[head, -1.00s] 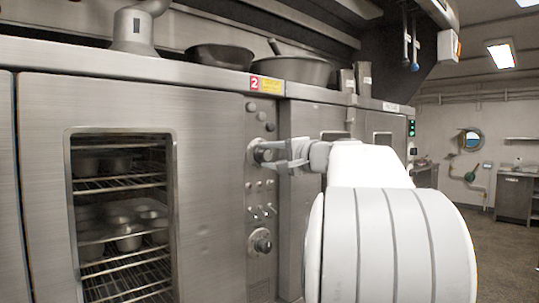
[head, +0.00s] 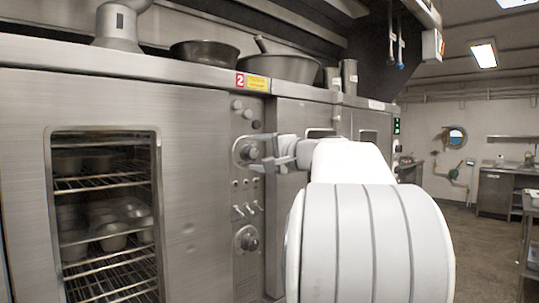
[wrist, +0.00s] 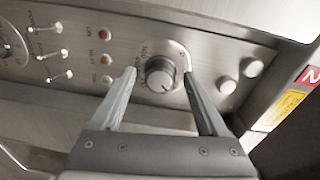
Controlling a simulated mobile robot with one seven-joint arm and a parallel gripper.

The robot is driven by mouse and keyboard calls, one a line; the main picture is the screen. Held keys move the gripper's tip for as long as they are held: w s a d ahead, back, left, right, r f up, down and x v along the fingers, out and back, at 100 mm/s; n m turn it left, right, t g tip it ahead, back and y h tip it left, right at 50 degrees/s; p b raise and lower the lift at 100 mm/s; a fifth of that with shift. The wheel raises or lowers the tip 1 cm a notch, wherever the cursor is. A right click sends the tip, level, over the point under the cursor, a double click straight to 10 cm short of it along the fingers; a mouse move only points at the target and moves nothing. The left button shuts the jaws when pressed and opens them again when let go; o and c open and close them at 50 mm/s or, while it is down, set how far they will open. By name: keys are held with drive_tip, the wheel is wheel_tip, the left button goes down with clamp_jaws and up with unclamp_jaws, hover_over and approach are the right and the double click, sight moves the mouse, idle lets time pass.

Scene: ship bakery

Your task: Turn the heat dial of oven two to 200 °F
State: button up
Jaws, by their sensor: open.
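Oven two (head: 200,180) is a steel oven with a red "2" label (head: 240,80) above its control panel. In the wrist view this dial (wrist: 160,76) sits between my fingertips. My gripper (wrist: 160,72) is open, one finger on each side of the knob, with a visible gap on both sides. In the head view my gripper (head: 262,153) is at the panel and partly covers the dial. The knob's setting cannot be read.
A second dial (head: 246,239) sits lower on the panel, with several toggle switches (head: 244,210) between the two. Round buttons (head: 238,104) are above the upper dial. The glass door (head: 105,215) shows racks with pans. Open floor (head: 460,225) lies to the right.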

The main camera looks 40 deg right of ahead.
drive_tip(key=s+b, duration=0.1)
drive_tip(key=s, duration=1.6)
drive_tip(key=shift+d+r, duration=0.3)
drive_tip(key=shift+s, duration=0.1)
